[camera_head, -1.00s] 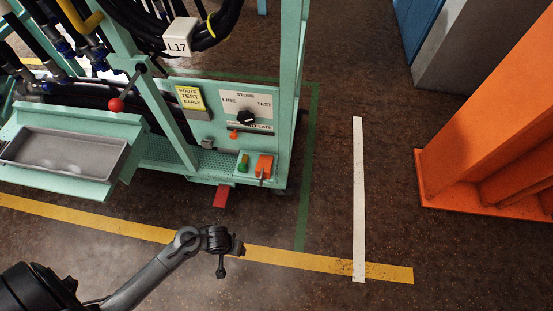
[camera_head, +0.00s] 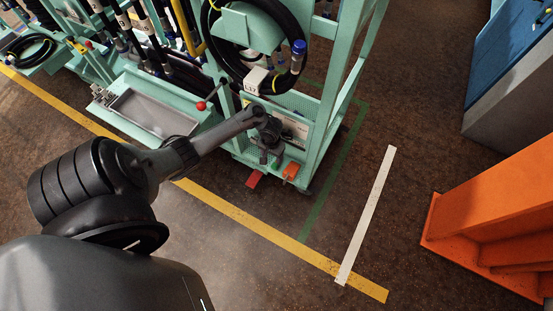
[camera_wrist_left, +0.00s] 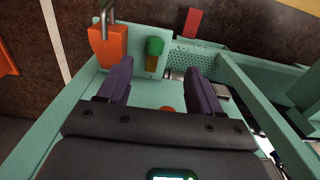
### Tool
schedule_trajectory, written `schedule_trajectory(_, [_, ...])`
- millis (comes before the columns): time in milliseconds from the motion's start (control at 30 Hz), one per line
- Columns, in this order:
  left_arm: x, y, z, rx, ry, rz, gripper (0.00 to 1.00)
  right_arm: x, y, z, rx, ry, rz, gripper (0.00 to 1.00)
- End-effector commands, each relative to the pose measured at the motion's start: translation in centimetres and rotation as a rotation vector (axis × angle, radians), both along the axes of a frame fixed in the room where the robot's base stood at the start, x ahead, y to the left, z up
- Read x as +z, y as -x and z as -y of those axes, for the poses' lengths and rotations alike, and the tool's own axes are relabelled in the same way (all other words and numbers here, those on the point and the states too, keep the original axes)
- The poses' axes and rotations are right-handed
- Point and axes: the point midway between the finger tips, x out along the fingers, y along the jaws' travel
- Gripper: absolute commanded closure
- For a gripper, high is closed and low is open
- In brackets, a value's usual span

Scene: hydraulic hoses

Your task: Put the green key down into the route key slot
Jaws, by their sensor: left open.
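The green key (camera_wrist_left: 155,46) stands on a pale green plate at the cart's front corner, beside an orange block (camera_wrist_left: 108,48) with a metal shackle. In the head view the green key (camera_head: 275,164) is partly behind my gripper. My left gripper (camera_wrist_left: 158,72) is open and empty; its two dark fingers point toward the key from either side, with the key just beyond the tips. In the head view my left gripper (camera_head: 266,158) hovers over the cart's corner panel. I cannot make out the route key slot for certain. My right gripper is not in view.
A red pedal (camera_head: 254,179) juts from the cart's base. A grey tray (camera_head: 150,114) and a red-knobbed lever (camera_head: 201,106) stand left of my gripper. A cart upright (camera_head: 336,85) rises at the right. Orange steelwork (camera_head: 490,215) stands far right, with open floor between.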

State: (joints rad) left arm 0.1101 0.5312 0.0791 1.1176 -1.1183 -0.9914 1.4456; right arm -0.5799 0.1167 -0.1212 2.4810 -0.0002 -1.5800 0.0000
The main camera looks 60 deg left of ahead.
Motion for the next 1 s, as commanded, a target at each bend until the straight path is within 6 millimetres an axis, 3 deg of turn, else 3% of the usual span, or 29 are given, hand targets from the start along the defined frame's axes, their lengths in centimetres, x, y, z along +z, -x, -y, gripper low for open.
schedule_trajectory(300, [-4.2,-0.1,0.1,-0.001,0.001,0.001,0.35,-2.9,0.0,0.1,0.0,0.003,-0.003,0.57])
schedule_trajectory(667, [-6.4,-0.2,0.2,-0.001,0.0,0.001,0.35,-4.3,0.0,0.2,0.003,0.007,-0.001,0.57])
schedule_trajectory(1000, [-10.3,-0.3,0.5,0.0,-0.001,0.001,0.35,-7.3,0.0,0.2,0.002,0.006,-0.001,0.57])
